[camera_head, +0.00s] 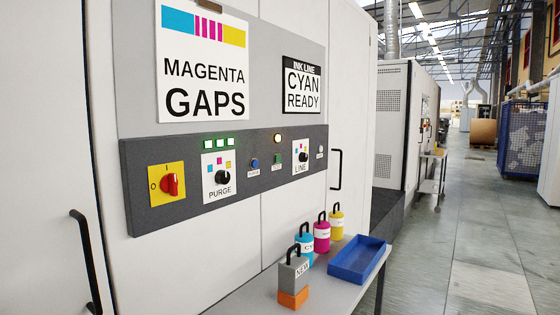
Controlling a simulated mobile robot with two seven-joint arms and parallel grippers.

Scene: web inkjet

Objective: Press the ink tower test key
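The grey control strip (140,190) runs across the front of the white cabinet. It carries a small blue button (254,163), a green button (276,157) and a pale button (320,151). Their small labels are too small to read, so I cannot tell which is the test key. The strip also has a red switch on a yellow plate (155,184), a PURGE knob (222,177) and a LINE knob (303,157). Neither gripper is in view.
Below the strip, a grey shelf (335,292) holds a grey NEW canister (293,273) on an orange block, cyan (305,243), magenta (321,236) and yellow (336,222) canisters, and an empty blue tray (372,255). Signs read MAGENTA GAPS (203,85) and CYAN READY (302,88). Black door handles stick out.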

